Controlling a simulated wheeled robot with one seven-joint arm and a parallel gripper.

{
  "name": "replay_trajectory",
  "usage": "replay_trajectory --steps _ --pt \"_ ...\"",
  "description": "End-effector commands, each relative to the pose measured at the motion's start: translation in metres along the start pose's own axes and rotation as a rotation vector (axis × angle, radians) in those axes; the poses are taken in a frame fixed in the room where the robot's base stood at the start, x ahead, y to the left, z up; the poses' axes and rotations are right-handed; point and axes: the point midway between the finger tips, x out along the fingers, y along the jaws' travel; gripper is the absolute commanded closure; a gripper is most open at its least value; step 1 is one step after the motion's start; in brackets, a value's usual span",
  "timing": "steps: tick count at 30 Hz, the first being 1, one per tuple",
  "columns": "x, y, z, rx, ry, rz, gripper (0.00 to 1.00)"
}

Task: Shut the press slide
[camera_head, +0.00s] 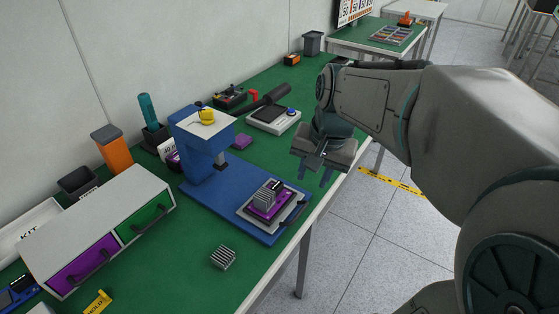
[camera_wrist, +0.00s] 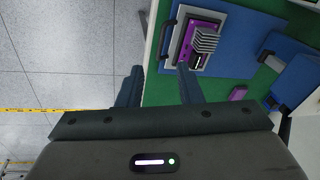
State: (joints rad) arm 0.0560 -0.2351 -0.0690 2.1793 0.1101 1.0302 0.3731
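The blue press (camera_head: 205,150) stands on the green bench, its head over the back of a blue base plate. The grey press slide (camera_head: 254,222) lies on the front part of that base, out from under the head, with a dark handle (camera_head: 295,210) on its front edge. A purple fixture (camera_head: 266,209) with a finned metal block (camera_head: 265,196) sits on the slide. My gripper (camera_head: 318,170) is open and empty, above the bench's front edge, to the right of the slide. In the wrist view, the slide (camera_wrist: 181,67) and handle (camera_wrist: 166,38) show beyond my open fingers (camera_wrist: 160,85).
A drawer cabinet (camera_head: 95,215) and a loose finned block (camera_head: 222,257) are on the left. A scale (camera_head: 274,118), a small purple block (camera_head: 242,141) and a dark cylinder (camera_head: 276,94) lie behind the press. The floor in front of the bench is clear.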

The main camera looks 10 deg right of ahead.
Motion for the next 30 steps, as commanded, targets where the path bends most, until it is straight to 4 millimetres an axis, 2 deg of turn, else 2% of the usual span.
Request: replay_trajectory --steps 1,6,13,20,23,30 --pt "0.021 0.002 -0.005 0.033 -0.007 -0.001 0.67" --pt "0.040 0.002 -0.022 0.149 -0.033 -0.003 0.67" --pt "0.052 0.001 -0.035 0.249 -0.058 0.000 0.67" --pt "0.060 0.001 -0.037 0.267 -0.064 0.001 0.67" --pt "0.076 0.001 -0.035 0.266 -0.066 0.003 0.67" --pt "0.128 0.001 -0.032 0.265 -0.066 0.004 0.67"
